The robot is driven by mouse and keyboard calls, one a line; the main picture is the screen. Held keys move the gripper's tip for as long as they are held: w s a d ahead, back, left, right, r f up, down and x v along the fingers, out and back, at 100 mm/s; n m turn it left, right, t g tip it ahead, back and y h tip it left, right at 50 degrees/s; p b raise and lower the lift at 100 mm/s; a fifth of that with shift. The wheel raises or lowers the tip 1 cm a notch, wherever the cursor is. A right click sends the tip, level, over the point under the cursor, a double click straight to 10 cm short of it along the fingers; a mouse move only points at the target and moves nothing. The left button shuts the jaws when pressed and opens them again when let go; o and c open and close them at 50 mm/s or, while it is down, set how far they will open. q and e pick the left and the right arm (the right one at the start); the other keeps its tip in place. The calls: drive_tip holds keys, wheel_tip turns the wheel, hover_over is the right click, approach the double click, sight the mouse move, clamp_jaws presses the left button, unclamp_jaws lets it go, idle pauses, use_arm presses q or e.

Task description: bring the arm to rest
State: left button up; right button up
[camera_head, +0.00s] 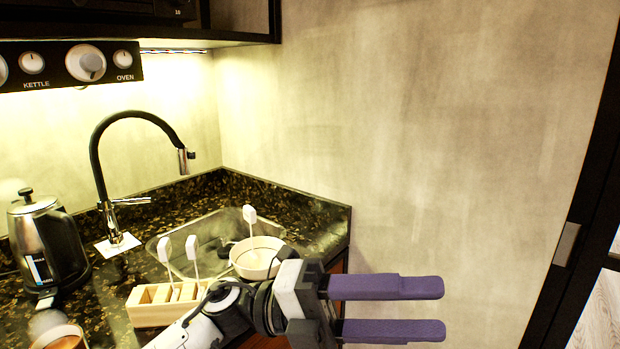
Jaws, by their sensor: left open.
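My left gripper (392,309) shows at the bottom centre, its two purple fingers apart, with nothing between them. It points right, past the counter's right end, in front of the bare wall. My left arm (205,325) comes in from the bottom left, in front of the counter's front part, and hides part of it. My right gripper is not in view.
The dark speckled counter (120,265) holds a kettle (45,245), a wooden rack (150,305), a white bowl (256,262) by the sink (215,235), and a black faucet (95,160). The plain wall (430,150) is bare. A dark door frame (570,210) stands at right.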

use_arm(q)
drive_tip(key=w+a+f+n+t+y, duration=0.5)
drive_tip(key=a+f+n+t, duration=0.3)
drive_tip(key=f+n+t, duration=0.5)
drive_tip(key=w+a+f+n+t+y, duration=0.45)
drive_tip(key=a+f+n+t, duration=0.4)
drive_tip(key=n, duration=0.95)
drive_tip(key=s+a+f+n+g+y, duration=0.2)
drive_tip(key=s+a+f, duration=0.2)
drive_tip(key=s+f, duration=0.3)
drive_tip(key=s+a+f+n+g+y, duration=0.3)
drive_tip(key=s+f, duration=0.4)
drive_tip(key=f, duration=0.3)
drive_tip(key=s+a+f+n+g+y, duration=0.2)
drive_tip(key=s+a+f+n+y, duration=0.1)
drive_tip(key=s+f, duration=0.4)
wheel_tip(320, 180, down, 2)
drive_tip(key=shift+s+a+f, duration=0.15)
drive_tip(key=shift+s+a, duration=0.15)
drive_tip(key=shift+a, duration=0.55)
